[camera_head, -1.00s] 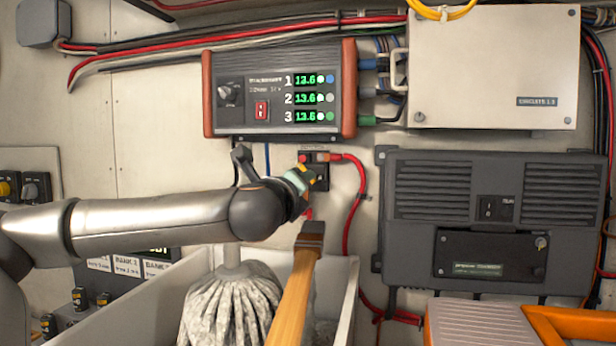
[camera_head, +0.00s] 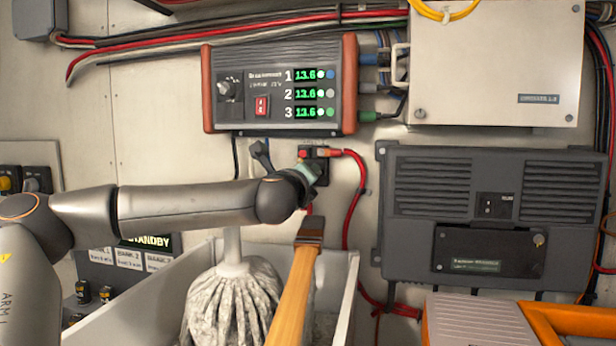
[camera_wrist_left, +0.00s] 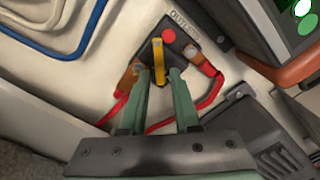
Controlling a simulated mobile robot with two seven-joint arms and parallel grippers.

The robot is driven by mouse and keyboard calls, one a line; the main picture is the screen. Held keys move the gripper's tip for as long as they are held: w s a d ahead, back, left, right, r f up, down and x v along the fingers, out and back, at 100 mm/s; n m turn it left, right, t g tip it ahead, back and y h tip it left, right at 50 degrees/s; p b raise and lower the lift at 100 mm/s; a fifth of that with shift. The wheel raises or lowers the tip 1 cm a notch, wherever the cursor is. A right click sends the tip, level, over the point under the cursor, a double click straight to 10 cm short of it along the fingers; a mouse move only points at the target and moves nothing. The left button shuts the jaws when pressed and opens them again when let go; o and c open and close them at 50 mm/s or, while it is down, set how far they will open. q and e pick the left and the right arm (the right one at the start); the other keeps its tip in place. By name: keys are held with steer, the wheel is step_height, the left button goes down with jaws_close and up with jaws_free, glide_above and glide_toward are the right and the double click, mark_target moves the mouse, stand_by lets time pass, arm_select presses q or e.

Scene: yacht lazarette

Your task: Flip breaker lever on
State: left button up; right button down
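The breaker is a small dark block (camera_head: 320,158) on the wall below the charger display, partly hidden by my left gripper (camera_head: 310,172) in the head view. In the left wrist view the breaker (camera_wrist_left: 188,38) has a red button and a yellow lever (camera_wrist_left: 158,50). The green fingers of my left gripper (camera_wrist_left: 159,76) stand on either side of the lever's lower end, with what looks like a narrow gap at each side. Whether either finger touches the lever is hard to tell. My right gripper is not in view.
Red cables (camera_head: 356,205) run beside the breaker. A wooden handle (camera_head: 293,295) and a mop (camera_head: 232,300) stand in a white bin (camera_head: 345,310) below my arm. The charger unit (camera_head: 280,85) is just above; a dark grey box (camera_head: 480,220) is to the right.

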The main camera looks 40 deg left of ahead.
arm_select(q)
jaws_close()
stand_by(0.5)
steer(key=shift+w+d+r+n+b, duration=0.15)
steer(key=shift+r+n+b, duration=0.25)
steer(key=shift+n, duration=1.1)
steer(key=shift+d+r+n+b, duration=0.25)
steer(key=shift+r+n, duration=0.25)
steer(key=shift+n, duration=1)
steer(key=shift+w+d+r+n+b, duration=0.15)
steer(key=shift+r+n+b, duration=0.3)
steer(key=shift+n, duration=1.05)
steer(key=shift+o, duration=1.4)
jaws_free()
steer(key=shift+s, duration=0.1)
